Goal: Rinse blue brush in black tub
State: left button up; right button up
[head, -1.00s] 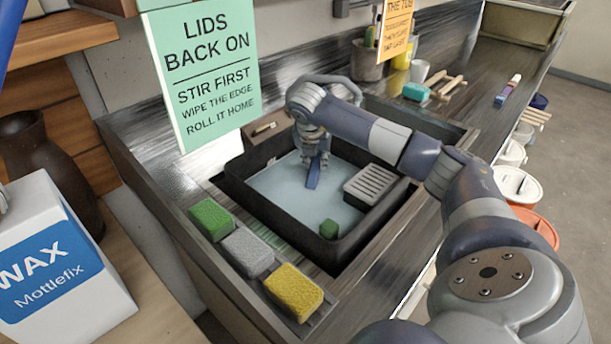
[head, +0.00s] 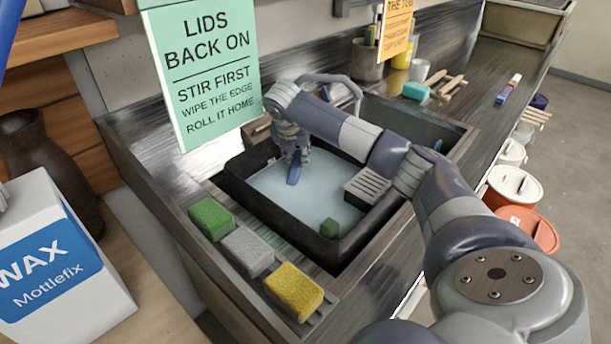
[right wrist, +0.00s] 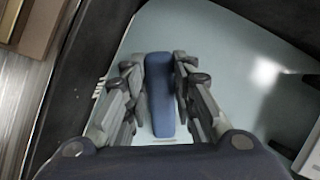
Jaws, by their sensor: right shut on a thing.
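The black tub (head: 249,205) sits in the sink and holds pale bluish water. My right gripper (head: 294,163) points down over the water in the back left part of the tub. It is shut on the blue brush (head: 293,175), whose lower end hangs at the water; I cannot tell how deep it goes. In the right wrist view the blue brush (right wrist: 159,95) stands between the two fingers of the gripper (right wrist: 160,75). The bristles are hidden. My left gripper is not clearly in view.
Green (head: 211,218), grey (head: 247,251) and yellow (head: 293,291) sponges line the front left ledge. A green sign (head: 205,75) hangs behind.

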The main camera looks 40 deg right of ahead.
jog(key=s+d+b, duration=0.1)
jog(key=s+d, duration=0.3)
jog(key=s, duration=0.2)
dwell(0.3)
jog(key=shift+w+r, duration=0.1)
notch_tip(320, 180, up, 11)
jog(key=p, duration=0.6)
jog(key=shift+f, duration=0.2)
dwell(0.8)
notch_tip(320, 180, up, 8)
jog(key=p, duration=0.5)
jog(key=shift+f+p, duration=0.25)
jog(key=shift+p, duration=0.1)
